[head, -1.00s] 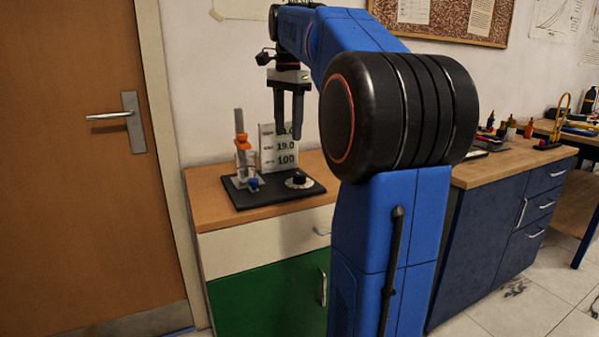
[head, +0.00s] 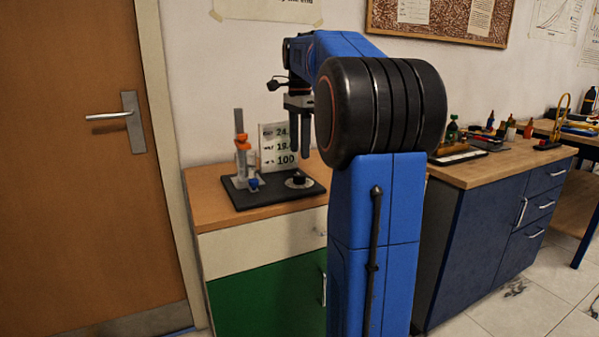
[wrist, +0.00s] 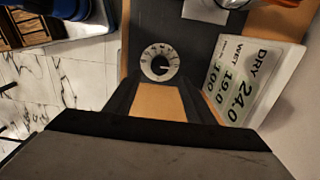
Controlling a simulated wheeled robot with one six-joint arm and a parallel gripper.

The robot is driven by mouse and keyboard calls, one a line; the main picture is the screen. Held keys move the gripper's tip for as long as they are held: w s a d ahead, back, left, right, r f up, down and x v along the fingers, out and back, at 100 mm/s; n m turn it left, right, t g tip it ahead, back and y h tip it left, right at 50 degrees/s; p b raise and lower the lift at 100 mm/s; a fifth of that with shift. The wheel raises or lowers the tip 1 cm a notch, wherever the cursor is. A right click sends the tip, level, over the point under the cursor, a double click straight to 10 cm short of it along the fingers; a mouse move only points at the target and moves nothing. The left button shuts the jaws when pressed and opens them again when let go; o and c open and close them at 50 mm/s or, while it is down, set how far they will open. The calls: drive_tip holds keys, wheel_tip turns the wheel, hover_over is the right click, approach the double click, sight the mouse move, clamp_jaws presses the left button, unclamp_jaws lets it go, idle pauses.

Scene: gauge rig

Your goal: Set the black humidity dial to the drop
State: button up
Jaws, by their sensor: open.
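The black humidity dial (head: 298,179) sits on a pale round scale at the right end of a dark base plate (head: 262,197). In the wrist view the dial (wrist: 158,62) shows from above, with marks around its ring; which mark it points at is too small to tell. A white card (head: 270,158) behind it reads dry 24.0, wet 19.0 and 100; it also shows in the wrist view (wrist: 241,80). My gripper (head: 299,153) is open and empty, fingers pointing down, above the dial and apart from it.
A clear stand with an orange clamp and blue knob (head: 243,160) stands left on the base plate. The wooden cabinet top (head: 214,208) is clear at the front left. A second bench (head: 495,165) with bottles and tools stands to the right.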

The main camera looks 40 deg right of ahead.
sight(299, 175)
wheel_tip(299, 175, down, 8)
drive_tip(key=shift+f, duration=0.2)
idle(0.3)
drive_tip(key=c, duration=1.1)
